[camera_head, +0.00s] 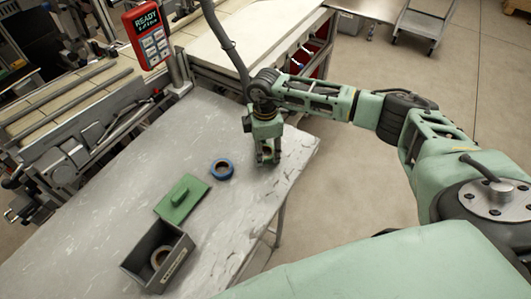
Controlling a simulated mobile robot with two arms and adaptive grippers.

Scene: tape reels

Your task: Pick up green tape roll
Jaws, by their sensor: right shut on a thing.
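My right gripper (267,155) points down at the table's right part, its fingers shut on a small roll (267,152). Little of the roll shows between the green fingers; it appears to be the green tape roll. The roll is at or just above the table top; I cannot tell if it touches. A blue tape roll (222,169) lies flat on the table to the left of the gripper, apart from it. My left gripper is not in view.
A grey open box (135,265) holding a tape roll (160,256) stands at the table's front. A green lid with a handle (183,200) lies behind it. The grey table (110,215) is otherwise mostly clear. A red control panel (150,36) and conveyor (85,90) stand behind.

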